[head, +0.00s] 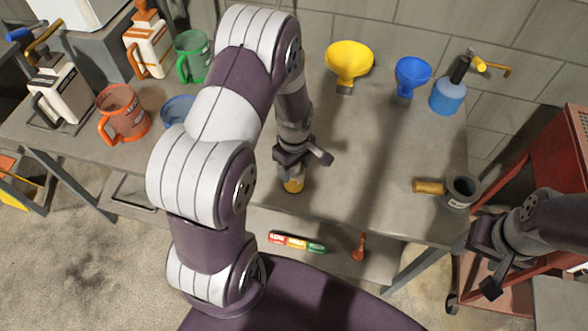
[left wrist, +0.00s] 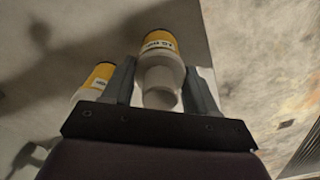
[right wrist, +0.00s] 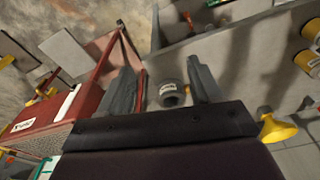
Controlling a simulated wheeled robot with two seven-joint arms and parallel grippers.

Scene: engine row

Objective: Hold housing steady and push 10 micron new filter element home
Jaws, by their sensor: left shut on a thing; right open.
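A grey open-topped housing (head: 462,191) with a pale label stands near the right end of the bench. In the right wrist view the housing (right wrist: 172,94) shows between the fingertips. My right gripper (head: 482,262) is open and empty, in front of the bench edge, apart from the housing. My left gripper (head: 293,172) is shut on a yellow-and-white filter element (head: 293,185) near the bench's front edge, well left of the housing. In the left wrist view the filter element (left wrist: 160,42) has a label too small to read surely; a similar yellow-and-white cylinder (left wrist: 95,78) stands beside the left finger.
Yellow funnel (head: 349,60), blue funnel (head: 411,73) and blue bottle (head: 448,96) stand at the back. Jugs (head: 122,112) crowd the left. A red cabinet (head: 548,150) is at right. The bench middle (head: 370,150) is clear.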

